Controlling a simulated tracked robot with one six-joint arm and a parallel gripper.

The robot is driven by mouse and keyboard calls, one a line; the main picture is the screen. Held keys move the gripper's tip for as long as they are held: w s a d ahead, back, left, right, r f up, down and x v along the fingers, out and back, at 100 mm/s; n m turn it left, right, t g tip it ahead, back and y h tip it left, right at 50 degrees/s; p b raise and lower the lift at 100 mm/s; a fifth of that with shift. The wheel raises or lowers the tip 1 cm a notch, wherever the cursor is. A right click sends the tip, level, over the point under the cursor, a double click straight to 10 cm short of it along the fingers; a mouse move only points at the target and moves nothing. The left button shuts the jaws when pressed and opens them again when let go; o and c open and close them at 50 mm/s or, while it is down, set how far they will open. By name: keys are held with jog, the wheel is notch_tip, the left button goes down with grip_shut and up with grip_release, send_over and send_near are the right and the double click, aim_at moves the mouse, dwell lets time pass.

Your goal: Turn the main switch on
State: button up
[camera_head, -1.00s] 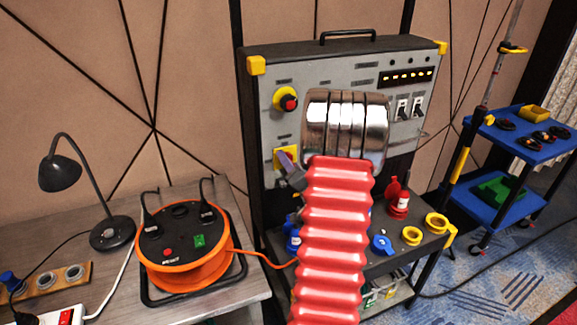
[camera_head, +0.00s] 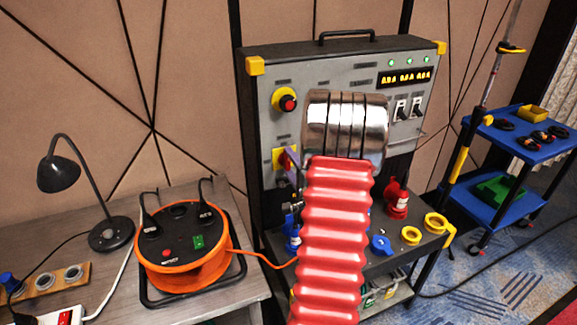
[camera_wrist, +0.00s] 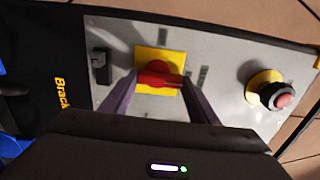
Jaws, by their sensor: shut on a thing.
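The main switch is a red rotary handle (camera_wrist: 158,77) on a yellow square plate (camera_wrist: 172,62) on the grey panel. In the head view its red handle (camera_head: 290,160) shows at the panel's lower left, partly hidden by my gripper. My gripper (camera_wrist: 158,84) is shut on the red handle, with one purple-grey finger on each side. The gripper's fingers also show in the head view (camera_head: 293,170). My red ribbed arm hides the middle of the panel. Green lamps (camera_head: 393,62) are lit at the panel's upper right, and the display (camera_head: 405,77) below them shows yellow digits.
A red emergency button on a yellow base (camera_head: 286,102) is above the switch. Two toggle switches (camera_head: 408,109) are at the panel's right. An orange cable reel (camera_head: 183,250) and a black lamp (camera_head: 62,172) stand on the left table. A blue cart (camera_head: 520,140) stands at right.

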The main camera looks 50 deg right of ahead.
jog(key=shift+w+f, duration=0.1)
jog(key=o, duration=1)
jog(key=shift+o, duration=0.2)
jog(key=v, duration=1.4)
jog(key=shift+f, duration=0.1)
